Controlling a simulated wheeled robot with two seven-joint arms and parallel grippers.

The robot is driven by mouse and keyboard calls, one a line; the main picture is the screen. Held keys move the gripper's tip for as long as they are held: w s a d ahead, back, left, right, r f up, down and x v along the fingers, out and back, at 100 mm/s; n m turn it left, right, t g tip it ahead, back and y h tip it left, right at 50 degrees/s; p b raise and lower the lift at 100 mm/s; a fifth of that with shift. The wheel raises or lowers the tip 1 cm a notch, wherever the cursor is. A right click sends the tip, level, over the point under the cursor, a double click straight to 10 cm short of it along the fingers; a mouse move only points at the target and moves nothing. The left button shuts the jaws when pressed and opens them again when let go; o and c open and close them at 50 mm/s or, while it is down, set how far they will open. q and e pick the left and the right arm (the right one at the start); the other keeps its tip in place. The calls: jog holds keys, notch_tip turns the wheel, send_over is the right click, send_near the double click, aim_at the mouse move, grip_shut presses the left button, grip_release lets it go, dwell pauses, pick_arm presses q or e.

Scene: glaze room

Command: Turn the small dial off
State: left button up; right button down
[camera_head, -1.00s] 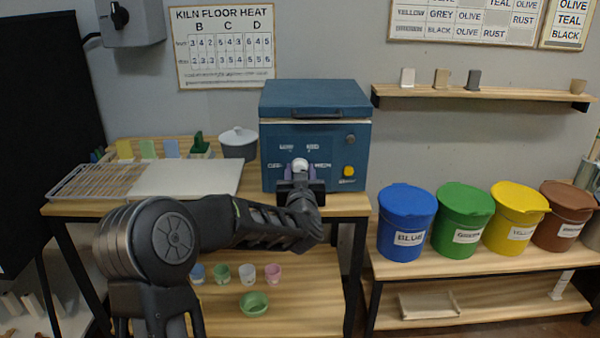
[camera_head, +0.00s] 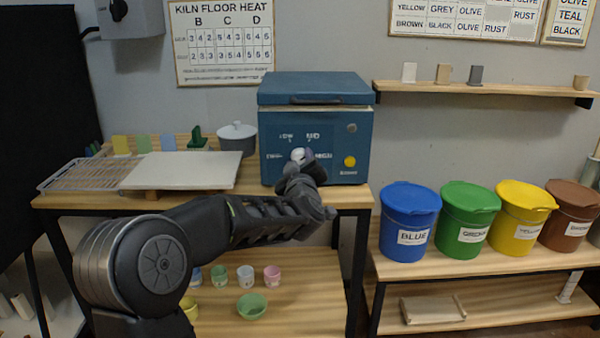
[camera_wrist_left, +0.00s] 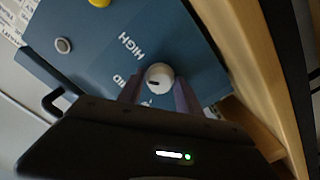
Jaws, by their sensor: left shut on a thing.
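The small dial (camera_head: 298,154) is a white round knob on the front of the blue kiln box (camera_head: 335,145), with printed labels around it. In the left wrist view the dial (camera_wrist_left: 159,77) sits between the two fingers, its dark mark pointing left, roughly toward the partly covered MID label. HIGH reads clearly above it; the other labels are hidden there. My left gripper (camera_head: 300,162) is shut on the dial, its wrist rolled at a tilt; it also shows in the left wrist view (camera_wrist_left: 160,85). My right gripper is not in view.
A yellow button (camera_head: 349,161) and a grey knob (camera_head: 351,128) are on the kiln's right front. A pale board (camera_head: 182,170) and a wire rack (camera_head: 82,175) lie left on the table. Lidded buckets, the nearest blue (camera_head: 408,222), stand to the right.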

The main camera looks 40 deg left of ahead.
pick_arm(q)
jog(key=n+b, duration=0.5)
jog(key=n, duration=0.1)
jog(key=shift+f, duration=0.2)
jog(key=n+b, duration=0.3)
jog(key=n, duration=0.2)
jog(key=shift+b, duration=0.35)
jog(key=n+b, duration=0.3)
jog(key=n, duration=0.1)
jog(key=n+b, duration=0.2)
jog(key=n, duration=0.2)
jog(key=shift+b, duration=0.3)
jog(key=n+b, duration=0.2)
jog(key=n, duration=0.1)
jog(key=shift+n, duration=0.4)
jog(key=n+b, duration=0.2)
jog(key=n, duration=0.1)
jog(key=shift+r+n+b, duration=0.1)
jog(key=shift+n+b, duration=0.7)
jog(key=shift+n, duration=0.7)
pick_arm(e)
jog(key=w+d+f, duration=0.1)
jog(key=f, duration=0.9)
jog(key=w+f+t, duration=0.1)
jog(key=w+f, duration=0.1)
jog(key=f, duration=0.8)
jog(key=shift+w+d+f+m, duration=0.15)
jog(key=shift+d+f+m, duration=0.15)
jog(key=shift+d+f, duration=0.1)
